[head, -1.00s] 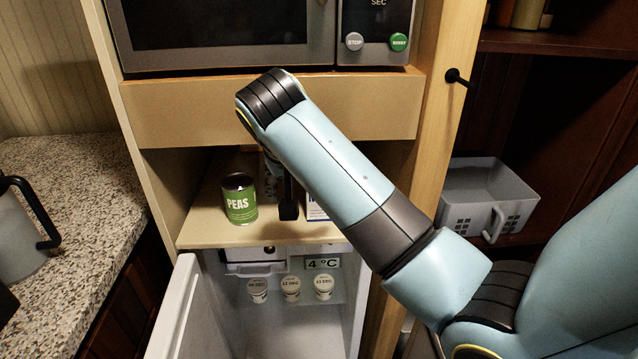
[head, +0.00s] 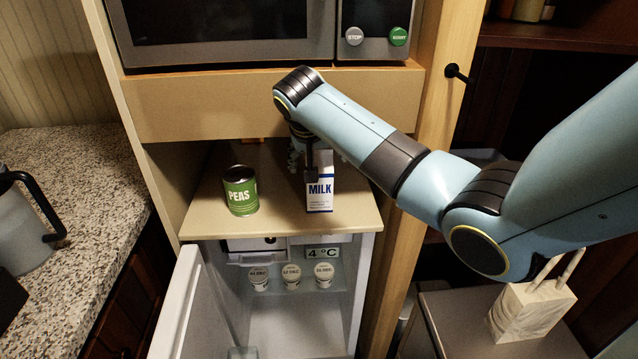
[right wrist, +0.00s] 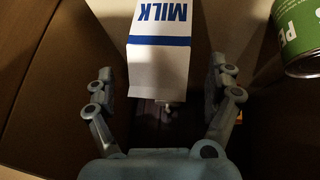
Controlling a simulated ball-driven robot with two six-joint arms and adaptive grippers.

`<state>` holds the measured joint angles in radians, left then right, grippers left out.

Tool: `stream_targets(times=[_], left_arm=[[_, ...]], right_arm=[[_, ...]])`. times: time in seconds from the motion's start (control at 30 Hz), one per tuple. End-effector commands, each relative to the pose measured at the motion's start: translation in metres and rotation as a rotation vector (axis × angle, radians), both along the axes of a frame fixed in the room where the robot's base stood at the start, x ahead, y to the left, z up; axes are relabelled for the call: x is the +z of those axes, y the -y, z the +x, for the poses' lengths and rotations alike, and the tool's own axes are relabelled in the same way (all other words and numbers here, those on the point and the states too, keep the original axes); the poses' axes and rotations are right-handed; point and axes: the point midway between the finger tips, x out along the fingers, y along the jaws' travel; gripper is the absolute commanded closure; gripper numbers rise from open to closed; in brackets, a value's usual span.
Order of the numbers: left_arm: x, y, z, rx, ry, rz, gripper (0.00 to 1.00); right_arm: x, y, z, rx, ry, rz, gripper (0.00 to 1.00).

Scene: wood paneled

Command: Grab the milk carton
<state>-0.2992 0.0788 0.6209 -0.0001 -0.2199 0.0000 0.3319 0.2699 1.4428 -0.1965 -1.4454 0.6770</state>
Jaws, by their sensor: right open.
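The milk carton (head: 320,195), white with blue lettering, stands upright on the shelf above the fridge, right of a green can. My right gripper (head: 308,165) is at the carton's upper part and partly hidden under my arm in the head view. In the right wrist view the carton (right wrist: 160,55) shows between the two spread fingers of my right gripper (right wrist: 161,78), with gaps on both sides. The gripper is open and holds nothing. My left gripper is out of view.
The green peas can (head: 241,190) stands left of the carton; it also shows in the right wrist view (right wrist: 302,38). The wooden shelf (head: 215,222) is boxed in by side walls and the microwave (head: 230,35) above. An open fridge door (head: 183,305) stands below left.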

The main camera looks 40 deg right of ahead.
Motion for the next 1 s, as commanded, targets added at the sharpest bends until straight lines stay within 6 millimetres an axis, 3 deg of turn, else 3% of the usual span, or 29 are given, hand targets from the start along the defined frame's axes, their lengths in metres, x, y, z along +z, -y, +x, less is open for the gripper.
stream_targets(times=[0.1, 0.77, 1.0], left_arm=[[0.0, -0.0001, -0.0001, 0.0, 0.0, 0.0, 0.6], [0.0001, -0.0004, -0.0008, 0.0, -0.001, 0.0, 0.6], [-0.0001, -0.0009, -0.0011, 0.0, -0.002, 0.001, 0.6]], right_arm=[[0.0004, -0.0001, 0.0, 0.0, 0.001, -0.001, 0.12], [0.0005, -0.0003, -0.0001, 0.0, 0.0, 0.0, 0.98], [0.0021, 0.0, 0.0007, 0.0, 0.003, -0.001, 0.99]])
